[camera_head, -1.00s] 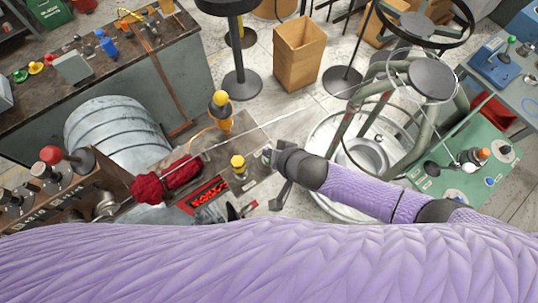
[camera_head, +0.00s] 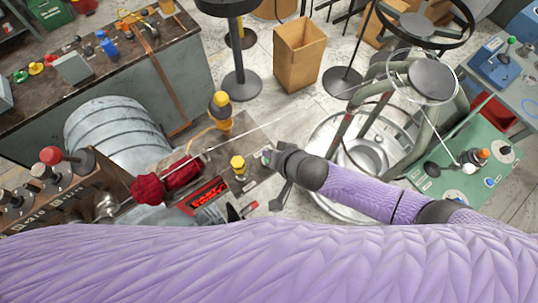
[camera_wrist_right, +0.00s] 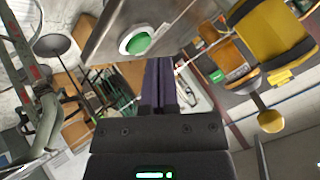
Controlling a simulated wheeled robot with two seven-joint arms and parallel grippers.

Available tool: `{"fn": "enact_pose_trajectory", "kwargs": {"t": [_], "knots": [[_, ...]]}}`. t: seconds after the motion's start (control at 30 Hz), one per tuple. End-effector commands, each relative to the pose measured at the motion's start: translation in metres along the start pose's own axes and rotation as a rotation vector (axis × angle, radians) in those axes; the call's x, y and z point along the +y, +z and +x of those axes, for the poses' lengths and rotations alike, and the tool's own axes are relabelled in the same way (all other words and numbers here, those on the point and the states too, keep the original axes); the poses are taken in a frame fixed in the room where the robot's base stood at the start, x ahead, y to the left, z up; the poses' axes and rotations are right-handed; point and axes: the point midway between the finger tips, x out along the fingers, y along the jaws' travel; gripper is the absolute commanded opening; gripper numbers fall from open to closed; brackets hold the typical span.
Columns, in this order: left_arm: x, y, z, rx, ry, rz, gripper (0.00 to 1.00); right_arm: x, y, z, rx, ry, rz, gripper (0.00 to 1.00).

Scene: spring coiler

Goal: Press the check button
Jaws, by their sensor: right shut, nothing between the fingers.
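A round green button (camera_wrist_right: 138,42) in a white ring sits on a grey metal panel (camera_wrist_right: 165,22) in the right wrist view. No readable label marks it as the check button. My right gripper (camera_wrist_right: 160,85) is shut and empty, its dark fingers pointing up the picture just below and right of the green button. They look apart from it, but the depth is unclear. In the head view my right gripper (camera_head: 268,156) is at the right edge of the machine top, right of a small yellow knob (camera_head: 237,163). My left gripper is out of view.
A red-lit display (camera_head: 206,195) and a dark red bundle (camera_head: 168,180) lie left of my right gripper. A yellow-topped post (camera_head: 221,105) stands behind. A thin rod crosses above the machine. A round wire reel stand (camera_head: 430,78) is at the right.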

Motion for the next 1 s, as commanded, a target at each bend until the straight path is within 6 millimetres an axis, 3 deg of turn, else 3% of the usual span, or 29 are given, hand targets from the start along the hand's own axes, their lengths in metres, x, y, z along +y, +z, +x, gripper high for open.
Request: {"fn": "enact_pose_trajectory", "kwargs": {"t": [1.0], "knots": [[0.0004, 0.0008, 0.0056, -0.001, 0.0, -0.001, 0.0, 0.0043, 0.0044, 0.0057, 0.0, 0.0, 0.0, 0.0]]}}
